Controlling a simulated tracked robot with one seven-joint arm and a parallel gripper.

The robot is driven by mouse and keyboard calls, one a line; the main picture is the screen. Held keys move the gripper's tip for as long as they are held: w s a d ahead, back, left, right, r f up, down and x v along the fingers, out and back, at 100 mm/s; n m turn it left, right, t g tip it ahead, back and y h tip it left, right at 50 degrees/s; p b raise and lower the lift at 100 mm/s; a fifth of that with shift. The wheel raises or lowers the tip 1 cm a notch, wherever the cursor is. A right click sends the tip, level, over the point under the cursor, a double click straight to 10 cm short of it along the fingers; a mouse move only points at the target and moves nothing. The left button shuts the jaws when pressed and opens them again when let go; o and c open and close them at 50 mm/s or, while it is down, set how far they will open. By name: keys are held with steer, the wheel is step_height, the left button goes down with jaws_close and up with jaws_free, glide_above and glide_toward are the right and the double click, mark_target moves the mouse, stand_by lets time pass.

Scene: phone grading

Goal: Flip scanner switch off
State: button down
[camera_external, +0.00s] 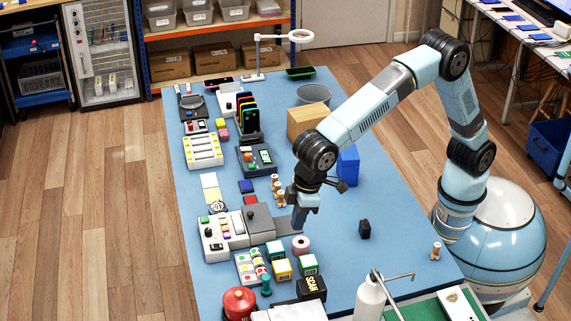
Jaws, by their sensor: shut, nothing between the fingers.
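A white and grey machine (215,242), probably the scanner, lies near the left edge of the blue table, with small coloured controls on its left panel. Its dark grey box (259,219) is on the right side. A flat grey piece (283,226) extends from that box towards my gripper. The switch is too small to tell apart from the other controls. My gripper (298,228) points down just right of the grey box, low over the table. It is shut and empty. I cannot tell whether its tips touch anything.
A blue box (348,166) stands behind right. The table around the small black object (364,229) is clear.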

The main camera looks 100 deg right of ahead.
steer(key=w+a+f, duration=0.5)
steer(key=a+f, duration=0.2)
steer(key=f, duration=0.2)
steer(key=shift+a+f+g, duration=0.25)
steer(key=shift+a+g, duration=0.05)
steer(key=f, duration=0.4)
steer(key=w+f, duration=0.1)
steer(key=f, duration=0.4)
steer(key=w+f, duration=0.1)
steer(key=f, duration=0.4)
